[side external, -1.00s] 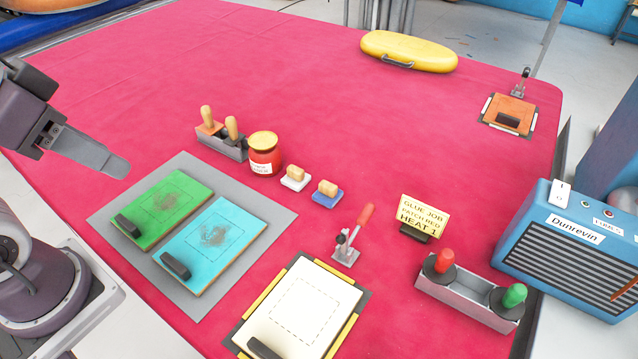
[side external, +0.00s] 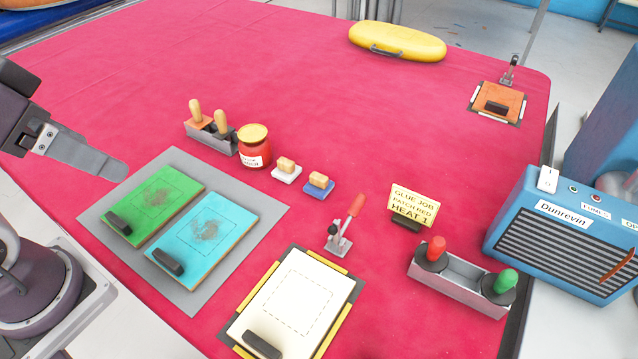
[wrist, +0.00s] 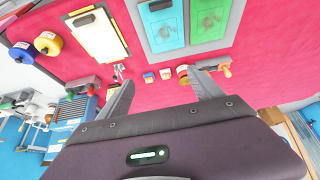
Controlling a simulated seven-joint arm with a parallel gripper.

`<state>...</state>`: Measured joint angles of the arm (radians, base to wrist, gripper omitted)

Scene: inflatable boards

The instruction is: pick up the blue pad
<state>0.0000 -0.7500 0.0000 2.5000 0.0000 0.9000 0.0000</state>
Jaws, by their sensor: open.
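The blue pad (side external: 318,184) is a small block with a blue base and a tan wooden grip. It stands on the red cloth, right of a similar white pad (side external: 287,169). In the wrist view the blue pad (wrist: 149,77) shows small, between the fingertips and beyond them. My gripper (wrist: 162,80) is open and empty, with its two grey fingers spread. In the side external view a grey finger of my gripper (side external: 95,158) is at the left, above the table and well apart from the pad. The other finger is not clearly seen there.
A red jar (side external: 255,150) and a rack of wooden-handled tools (side external: 215,138) stand left of the pads. Green (side external: 155,205) and light-blue (side external: 212,235) boards lie in front. A toggle clamp (side external: 340,240) and a sign (side external: 415,208) stand right.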

